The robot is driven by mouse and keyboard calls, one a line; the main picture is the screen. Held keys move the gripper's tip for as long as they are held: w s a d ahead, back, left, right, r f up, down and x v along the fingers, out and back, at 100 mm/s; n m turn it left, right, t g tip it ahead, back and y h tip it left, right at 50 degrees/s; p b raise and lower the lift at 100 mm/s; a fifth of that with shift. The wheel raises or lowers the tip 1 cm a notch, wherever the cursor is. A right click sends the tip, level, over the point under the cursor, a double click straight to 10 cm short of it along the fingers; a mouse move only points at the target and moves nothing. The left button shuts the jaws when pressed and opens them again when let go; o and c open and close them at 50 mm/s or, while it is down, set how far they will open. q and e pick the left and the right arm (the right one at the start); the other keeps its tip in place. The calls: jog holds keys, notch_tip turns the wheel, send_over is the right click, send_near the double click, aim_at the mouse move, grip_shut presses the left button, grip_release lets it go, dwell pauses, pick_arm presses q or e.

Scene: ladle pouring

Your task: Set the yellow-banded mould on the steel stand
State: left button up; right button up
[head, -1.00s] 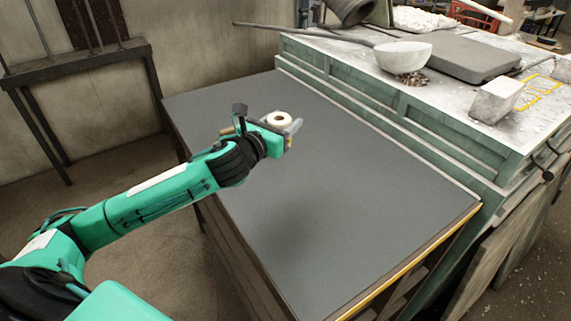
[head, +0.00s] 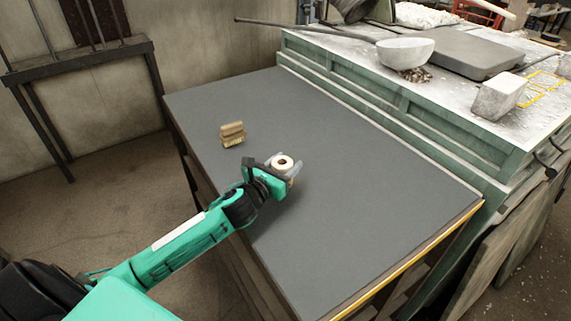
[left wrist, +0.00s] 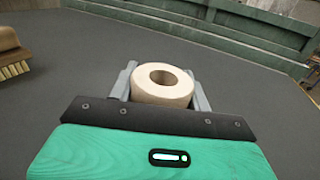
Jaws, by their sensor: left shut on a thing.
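My left gripper (head: 283,172) is shut on a short, cream, round mould (head: 283,161) with a hole in its top. The mould is upright between the fingers, over the dark grey table (head: 370,230). It also shows in the left wrist view (left wrist: 178,90), with a grey finger on each side. I cannot make out a yellow band clearly, as the gripper hides much of its side. I cannot tell whether its base touches the table. I see no steel stand, and my right gripper is not in view.
A wooden brush (head: 232,134) lies on the table, left of and beyond the gripper. A green bench (head: 410,115) runs along the table's far right side, bearing a white bowl (head: 405,53) and a pale block (head: 498,96). The table's right half is clear.

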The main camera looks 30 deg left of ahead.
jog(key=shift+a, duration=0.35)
pick_arm(q)
jog(key=o, duration=1.1)
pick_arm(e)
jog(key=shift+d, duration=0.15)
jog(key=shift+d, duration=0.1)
